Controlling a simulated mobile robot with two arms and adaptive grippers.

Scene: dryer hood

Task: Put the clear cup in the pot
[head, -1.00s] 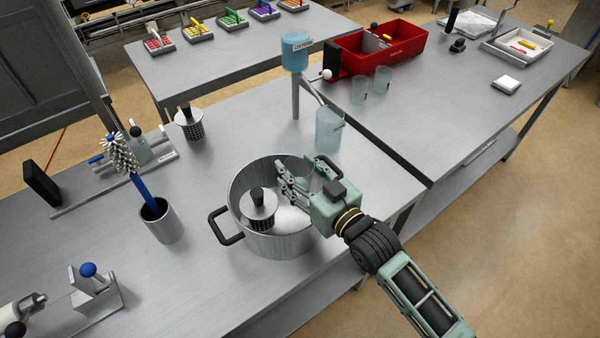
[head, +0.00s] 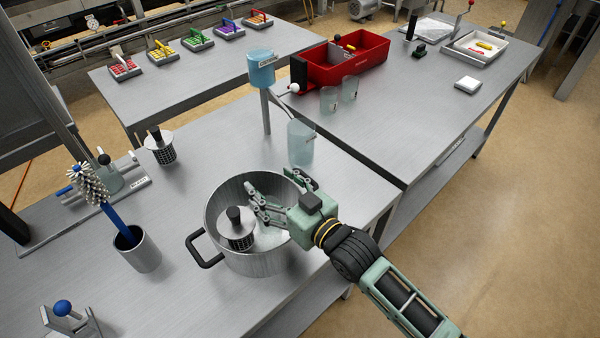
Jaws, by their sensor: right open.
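A large steel pot (head: 259,262) with black handles stands on the near table. A perforated basket with a black knob (head: 236,228) sits inside it at the left. My right gripper (head: 257,204) is open over the pot, its fingers pointing left near the basket's knob; I see nothing held between them. The gripper hides part of the pot's inside and right rim. A clear cup (head: 300,145) stands on the table just behind the pot, below the blue-filled dispenser (head: 261,70). Two smaller clear cups (head: 329,99) (head: 349,89) stand on the far right table. My left gripper is not in view.
A second perforated basket (head: 159,148) stands behind the pot at the left. A brush in a steel holder (head: 139,252) is left of the pot. A red bin (head: 345,65) stands on the back right table. The tabletop between the back basket and dispenser is clear.

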